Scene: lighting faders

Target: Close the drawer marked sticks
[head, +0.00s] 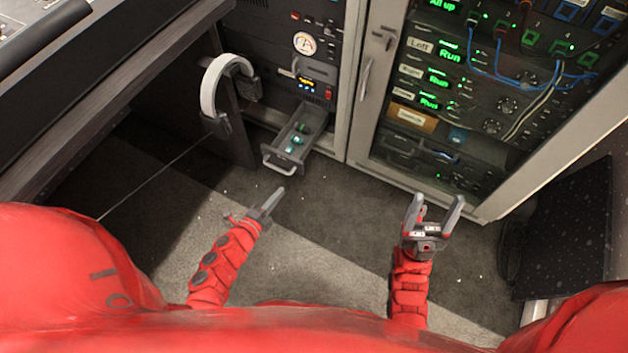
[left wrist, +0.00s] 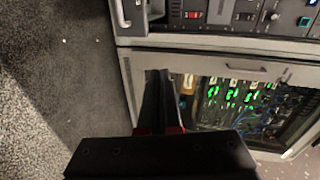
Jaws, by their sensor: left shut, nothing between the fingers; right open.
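A drawer (head: 270,152) low in the equipment rack is pulled out over the floor in the head view. It has a pale bar handle on its front and small greenish items inside. I cannot read a marking on it. My left gripper (head: 280,190) is shut and empty, just in front of and below the drawer front, apart from it as far as I can see. In the left wrist view its closed fingers (left wrist: 158,95) point toward the rack, and a pale handle (left wrist: 123,14) shows at the top left. My right gripper (head: 437,201) is open and empty, further right before the glass-door cabinet.
A glass-door cabinet (head: 352,120) with green displays and cables stands right of the drawer. White headphones (head: 222,82) hang left of it, beside the desk (head: 100,85). A dark panel (head: 565,230) stands at the far right. The carpet before the drawer is clear.

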